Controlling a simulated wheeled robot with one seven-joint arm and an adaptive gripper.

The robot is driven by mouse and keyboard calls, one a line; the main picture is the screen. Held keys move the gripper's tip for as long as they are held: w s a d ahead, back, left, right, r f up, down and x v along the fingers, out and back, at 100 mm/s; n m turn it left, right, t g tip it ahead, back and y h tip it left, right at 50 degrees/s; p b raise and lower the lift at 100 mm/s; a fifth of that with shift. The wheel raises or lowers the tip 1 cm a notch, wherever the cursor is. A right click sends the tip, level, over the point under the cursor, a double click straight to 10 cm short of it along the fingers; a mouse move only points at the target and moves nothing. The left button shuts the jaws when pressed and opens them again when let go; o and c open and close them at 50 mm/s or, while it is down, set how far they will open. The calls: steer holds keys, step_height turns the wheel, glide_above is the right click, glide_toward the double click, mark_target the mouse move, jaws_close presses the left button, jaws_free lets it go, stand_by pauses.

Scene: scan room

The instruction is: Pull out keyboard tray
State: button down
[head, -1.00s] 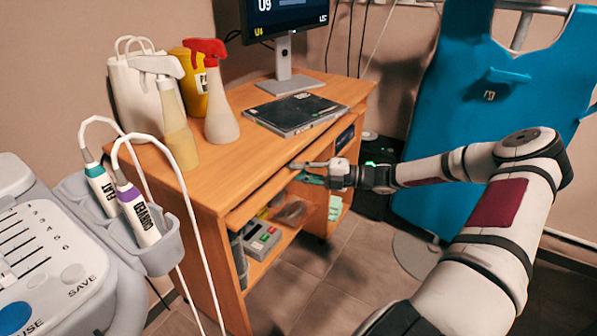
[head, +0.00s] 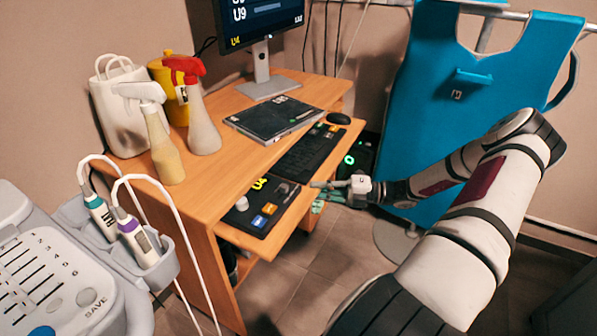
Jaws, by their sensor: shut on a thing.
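The wooden keyboard tray (head: 299,203) stands out from under the desk top in the head view. On it lie a black keyboard (head: 305,153), a black mat (head: 262,205) with coloured labels, a small white jar-like thing and a dark mouse (head: 339,118). My gripper (head: 322,187) is at the tray's front edge, near its middle, and is shut on it. The fingertips are small in this view, so the exact contact is hard to see.
The desk (head: 200,186) carries spray bottles (head: 200,120), a white bag (head: 118,115), a black case (head: 272,118) and a monitor (head: 262,70). A console with probes (head: 137,240) stands at left. A blue apron (head: 465,100) hangs at right. Floor before the tray is clear.

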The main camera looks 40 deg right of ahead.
steer(key=s+d+p, duration=0.2)
steer(key=s+d, duration=0.2)
steer(key=s, duration=0.7)
steer(key=shift+p, duration=0.35)
steer(key=c, duration=1.6)
jaws_free()
steer(key=shift+o, duration=0.2)
steer(key=shift+w, duration=0.1)
steer(key=v, duration=1.2)
